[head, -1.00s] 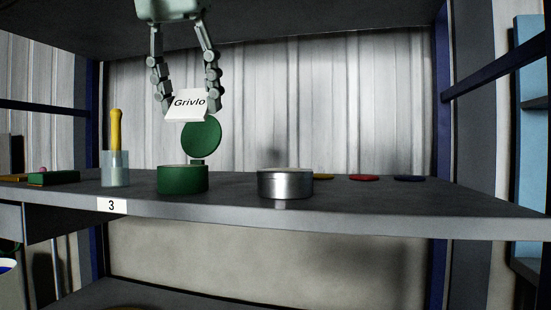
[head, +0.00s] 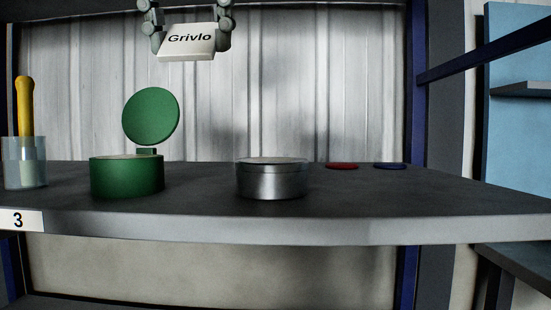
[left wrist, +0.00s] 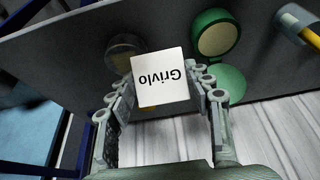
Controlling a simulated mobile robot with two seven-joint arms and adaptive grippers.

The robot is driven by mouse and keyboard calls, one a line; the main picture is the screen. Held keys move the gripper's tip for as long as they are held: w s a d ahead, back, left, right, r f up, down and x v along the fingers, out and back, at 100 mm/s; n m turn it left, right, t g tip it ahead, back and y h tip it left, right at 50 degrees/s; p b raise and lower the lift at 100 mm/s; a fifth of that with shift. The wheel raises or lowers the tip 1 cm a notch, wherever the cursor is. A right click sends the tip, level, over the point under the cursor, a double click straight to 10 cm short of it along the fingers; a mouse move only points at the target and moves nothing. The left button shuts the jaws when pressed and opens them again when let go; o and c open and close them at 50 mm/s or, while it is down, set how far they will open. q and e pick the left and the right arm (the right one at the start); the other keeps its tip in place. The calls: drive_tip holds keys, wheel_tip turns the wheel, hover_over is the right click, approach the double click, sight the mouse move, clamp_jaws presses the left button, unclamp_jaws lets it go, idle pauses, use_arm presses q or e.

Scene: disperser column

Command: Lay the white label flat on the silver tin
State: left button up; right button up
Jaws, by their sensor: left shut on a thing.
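The white label (head: 188,42), printed "Grivlo", is held between the fingers of my left gripper (head: 190,25) near the top of the head view. It hangs in the air above the shelf, up and to the left of the silver tin (head: 271,180). The tin stands upright on the shelf and nothing lies on it. In the left wrist view the label (left wrist: 160,78) sits between the two fingertips (left wrist: 162,85). The tin (left wrist: 124,48) shows dark beyond it, partly covered by the label. My right gripper is not in view.
A green tin (head: 127,176) with its round lid (head: 151,116) raised stands left of the silver tin. A clear cup (head: 25,163) holds a yellow-handled tool (head: 25,105). Red (head: 342,166) and blue (head: 390,166) discs lie on the shelf (head: 330,215) to the right.

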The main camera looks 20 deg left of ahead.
use_arm(q)
drive_tip(key=shift+w, duration=0.1)
hover_over(272, 159)
drive_tip(key=s, duration=0.2)
drive_tip(key=f, duration=0.6)
drive_tip(key=shift+w+d+f, duration=0.15)
drive_tip(key=shift+w+f, duration=0.05)
drive_tip(key=shift+f, duration=0.15)
drive_tip(key=shift+w+f, duration=0.1)
drive_tip(key=shift+f, duration=1.95)
drive_tip(key=shift+f, duration=0.1)
drive_tip(key=o, duration=1)
drive_tip(key=shift+o, duration=0.2)
